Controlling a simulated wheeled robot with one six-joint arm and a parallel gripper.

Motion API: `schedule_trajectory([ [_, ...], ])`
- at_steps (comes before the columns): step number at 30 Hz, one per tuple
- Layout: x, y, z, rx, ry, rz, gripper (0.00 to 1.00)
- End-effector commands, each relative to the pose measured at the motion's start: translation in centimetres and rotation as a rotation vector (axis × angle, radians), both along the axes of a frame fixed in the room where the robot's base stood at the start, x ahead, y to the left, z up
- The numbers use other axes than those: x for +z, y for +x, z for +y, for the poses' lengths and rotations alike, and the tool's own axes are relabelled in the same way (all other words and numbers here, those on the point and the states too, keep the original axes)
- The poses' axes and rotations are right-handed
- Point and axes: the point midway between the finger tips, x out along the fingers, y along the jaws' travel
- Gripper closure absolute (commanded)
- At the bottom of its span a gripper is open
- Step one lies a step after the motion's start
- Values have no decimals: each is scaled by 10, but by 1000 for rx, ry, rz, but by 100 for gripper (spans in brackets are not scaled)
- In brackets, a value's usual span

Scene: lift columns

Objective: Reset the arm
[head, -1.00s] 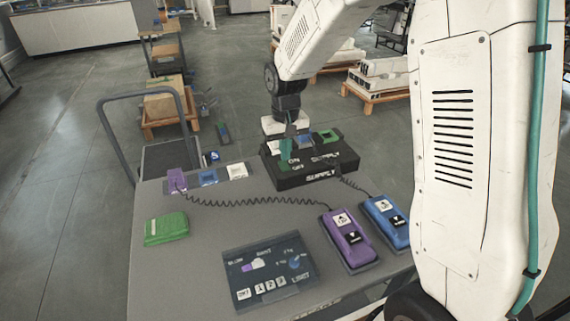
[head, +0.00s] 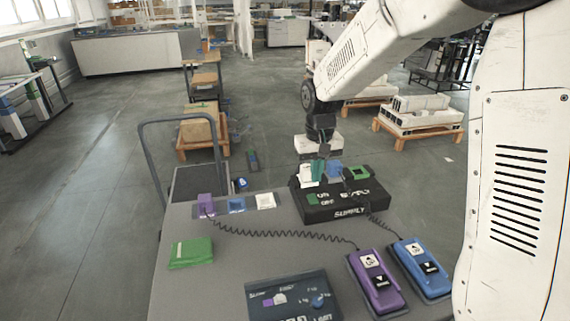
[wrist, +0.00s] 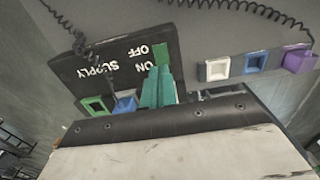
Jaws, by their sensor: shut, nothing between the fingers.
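My gripper (head: 318,170) is over the left part of the black supply box (head: 348,212). Its teal fingers are shut with nothing between them. In the wrist view my gripper (wrist: 152,72) points at the supply box (wrist: 80,72), with its fingertips close to the green ON/OFF switch (wrist: 161,54). I cannot tell whether they touch it. The switch also shows in the head view (head: 312,199). My arm reaches in from the right and hides part of the room behind.
On the grey cart top (head: 225,275) lie a green pouch (head: 191,252), a purple pendant (head: 376,283), a blue pendant (head: 421,268) and a dark control panel (head: 290,298). Coiled cables run across it. Purple, blue and white sockets (head: 237,204) line the back edge. Floor is open to the left.

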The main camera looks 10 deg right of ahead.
Motion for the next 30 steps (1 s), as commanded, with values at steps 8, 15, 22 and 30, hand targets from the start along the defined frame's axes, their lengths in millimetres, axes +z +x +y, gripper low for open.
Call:
schedule_trajectory([
  [8, 1, -55, -4, 19, -6, 115, 100],
  [15, 48, -143, -14, 25, -6, 139, 100],
  [22, 84, -230, -23, 22, -4, 99, 100],
  [30, 101, -305, -29, 9, -3, -10, 100],
])
